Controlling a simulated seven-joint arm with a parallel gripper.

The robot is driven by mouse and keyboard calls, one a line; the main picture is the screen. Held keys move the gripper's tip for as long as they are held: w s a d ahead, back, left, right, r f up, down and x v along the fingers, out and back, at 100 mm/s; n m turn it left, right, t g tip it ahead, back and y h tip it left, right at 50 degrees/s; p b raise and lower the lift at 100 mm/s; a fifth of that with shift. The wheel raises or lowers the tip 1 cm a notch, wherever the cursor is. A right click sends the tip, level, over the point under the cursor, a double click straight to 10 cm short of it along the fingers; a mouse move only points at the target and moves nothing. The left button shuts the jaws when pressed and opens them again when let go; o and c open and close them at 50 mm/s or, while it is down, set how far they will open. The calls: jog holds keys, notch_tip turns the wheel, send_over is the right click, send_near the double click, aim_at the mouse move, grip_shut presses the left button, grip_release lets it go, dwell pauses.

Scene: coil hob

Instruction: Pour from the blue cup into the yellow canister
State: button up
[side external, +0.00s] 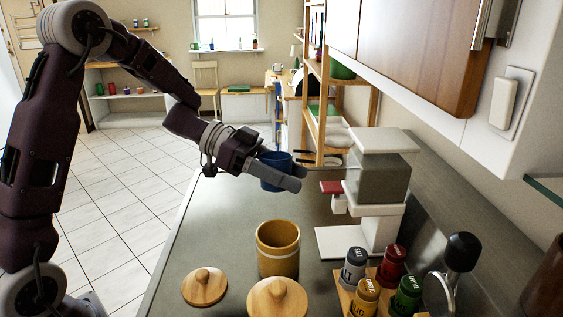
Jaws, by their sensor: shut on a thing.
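My gripper (283,170) is shut on the blue cup (274,172) and holds it in the air above the counter. The cup looks roughly upright, and its lower part hangs below the fingers. I cannot see what is inside it. The yellow canister (278,250) stands upright on the counter, nearer the camera and below the cup. It has a pale band near the top and its mouth is open. The cup is apart from the canister, beyond it in this view.
A spice rack (345,298) with several jars is front right. A white coffee machine (372,190) stands right. The counter (215,225) left of the canister is clear.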

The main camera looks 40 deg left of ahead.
jog(key=s+d, duration=0.7)
notch_tip(320, 180, down, 6)
jog(key=w+a+n+g+h, duration=0.1)
jog(key=n+h, duration=0.2)
jog(key=n, duration=0.2)
jog(key=shift+w+a+g, duration=0.2)
jog(key=shift+a+g, duration=0.1)
dwell(0.4)
jog(key=shift+f+n+h, duration=0.1)
jog(key=shift+n+h, duration=0.2)
jog(key=shift+r+n+h, duration=0.3)
jog(key=shift+n, duration=0.2)
jog(key=shift+w+r+n+h, duration=0.1)
jog(key=shift+r+n+h, duration=0.2)
jog(key=shift+n, duration=0.4)
jog(key=shift+a, duration=0.1)
